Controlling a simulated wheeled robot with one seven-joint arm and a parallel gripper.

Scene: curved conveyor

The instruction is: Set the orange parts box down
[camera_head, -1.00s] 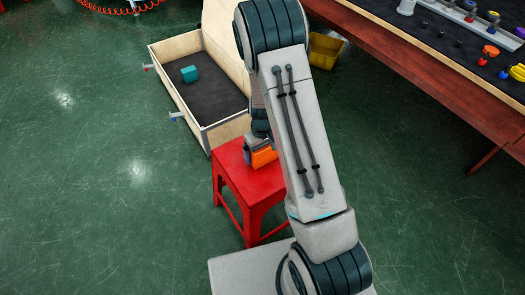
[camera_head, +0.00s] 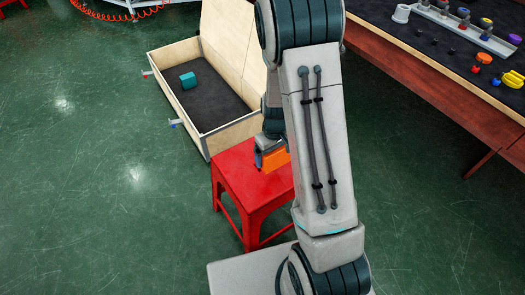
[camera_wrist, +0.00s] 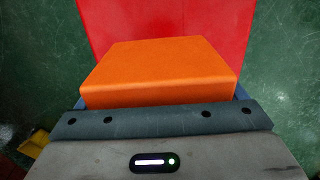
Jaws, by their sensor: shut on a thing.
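The orange parts box (camera_head: 275,159) is in my gripper (camera_head: 262,160), over the red stool (camera_head: 237,180) in the head view. In the wrist view the orange parts box (camera_wrist: 160,70) fills the middle, with the red stool top (camera_wrist: 230,25) behind and below it. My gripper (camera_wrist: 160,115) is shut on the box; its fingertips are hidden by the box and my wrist. I cannot tell whether the box touches the stool top or is held just above it.
An open wooden case (camera_head: 205,134) with a dark lining stands behind the stool and holds a teal block (camera_head: 188,80). A workbench (camera_head: 440,85) with several small parts is at the right. Green floor is clear at the left.

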